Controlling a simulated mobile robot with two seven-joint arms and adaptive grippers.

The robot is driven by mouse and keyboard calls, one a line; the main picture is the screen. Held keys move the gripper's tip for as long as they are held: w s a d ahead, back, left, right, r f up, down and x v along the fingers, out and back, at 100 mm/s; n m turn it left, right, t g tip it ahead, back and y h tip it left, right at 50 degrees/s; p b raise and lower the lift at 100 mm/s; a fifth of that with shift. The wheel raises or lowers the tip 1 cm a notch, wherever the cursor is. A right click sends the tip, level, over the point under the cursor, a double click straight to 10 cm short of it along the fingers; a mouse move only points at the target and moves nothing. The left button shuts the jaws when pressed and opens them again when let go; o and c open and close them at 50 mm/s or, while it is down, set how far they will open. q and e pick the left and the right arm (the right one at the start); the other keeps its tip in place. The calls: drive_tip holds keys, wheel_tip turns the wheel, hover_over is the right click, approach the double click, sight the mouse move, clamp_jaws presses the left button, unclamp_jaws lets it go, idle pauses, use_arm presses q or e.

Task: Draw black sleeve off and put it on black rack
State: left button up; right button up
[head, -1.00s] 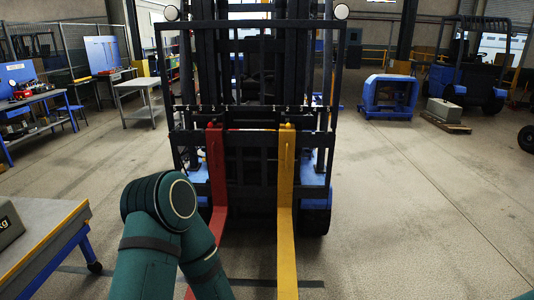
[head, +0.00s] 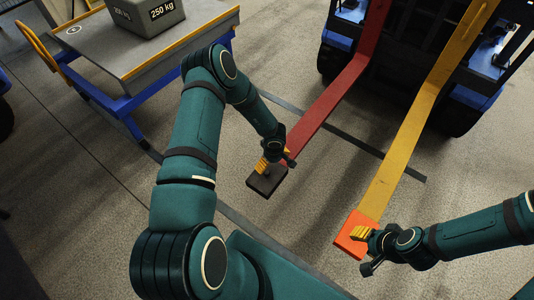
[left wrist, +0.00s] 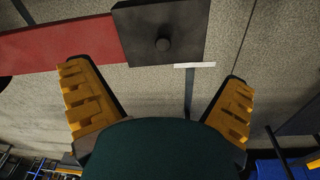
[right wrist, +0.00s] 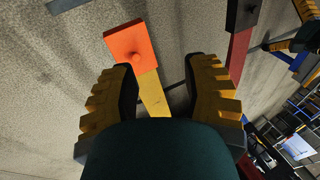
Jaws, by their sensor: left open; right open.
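The black sleeve (head: 266,181) is a flat dark block on the end of the red fork (head: 335,95). It shows in the left wrist view (left wrist: 140,25) with a round knob on its face. My left gripper (head: 270,163) is at the sleeve in the head view; its yellow fingers are spread wide (left wrist: 157,75), with nothing between them. My right gripper (head: 366,238) is open by the orange sleeve (head: 346,243) on the yellow fork (head: 410,135). The orange sleeve also has a knob in the right wrist view (right wrist: 125,40). I cannot make out a black rack.
A blue-framed cart (head: 175,65) with a grey 250 kg weight (head: 140,15) stands at the upper left. The forklift body (head: 350,40) is behind the forks.

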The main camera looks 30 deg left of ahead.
sight(267, 172)
use_arm(q)
drive_tip(key=a+f+n+b, duration=0.1)
drive_tip(key=f+b, duration=0.1)
drive_tip(key=f, duration=0.2)
drive_tip(key=a+f+n+b, duration=0.1)
drive_tip(key=f+b, duration=0.1)
drive_tip(key=f, duration=0.2)
drive_tip(key=a+f+n+b, duration=0.1)
drive_tip(key=f+b, duration=0.1)
drive_tip(key=f, duration=0.1)
drive_tip(key=shift+w+f+g+h+b, duration=0.35)
drive_tip(key=shift+f+g+h+b, duration=0.05)
drive_tip(key=shift+f+b, duration=0.5)
drive_tip(key=shift+f, duration=0.05)
drive_tip(key=shift+r, duration=0.1)
clamp_jaws()
drive_tip(key=shift+r, duration=0.35)
